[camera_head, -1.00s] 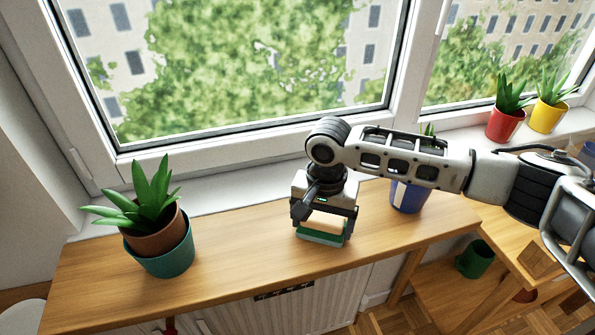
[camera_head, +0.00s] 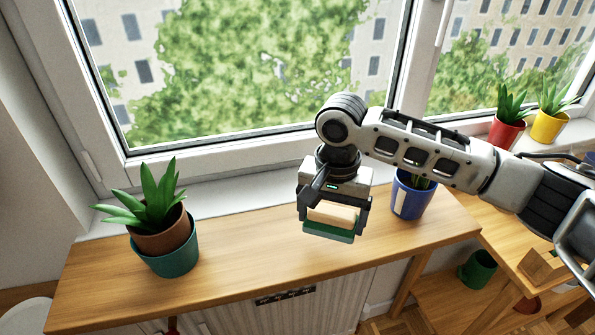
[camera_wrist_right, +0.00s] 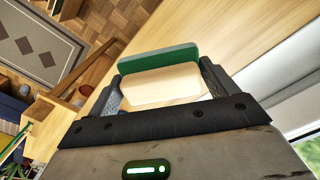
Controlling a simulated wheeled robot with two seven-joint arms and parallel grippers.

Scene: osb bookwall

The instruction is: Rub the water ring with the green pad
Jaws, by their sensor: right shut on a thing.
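The green pad (camera_head: 328,232) has a pale wooden block (camera_head: 332,215) as its grip. My right gripper (camera_head: 334,208) is shut on this block, with the green side facing down. It appears held a little above the wooden sill board (camera_head: 250,256). In the right wrist view the green pad (camera_wrist_right: 158,59) and its block (camera_wrist_right: 160,85) sit between the two fingers. I cannot make out a water ring on the board; the gripper and pad hide part of the surface. My left gripper is not in view.
A potted plant in a teal pot (camera_head: 172,250) stands on the board at left. A blue pot (camera_head: 411,196) stands behind my right arm. Red (camera_head: 505,132) and yellow (camera_head: 548,126) pots stand on the far sill. The board between the teal pot and the pad is clear.

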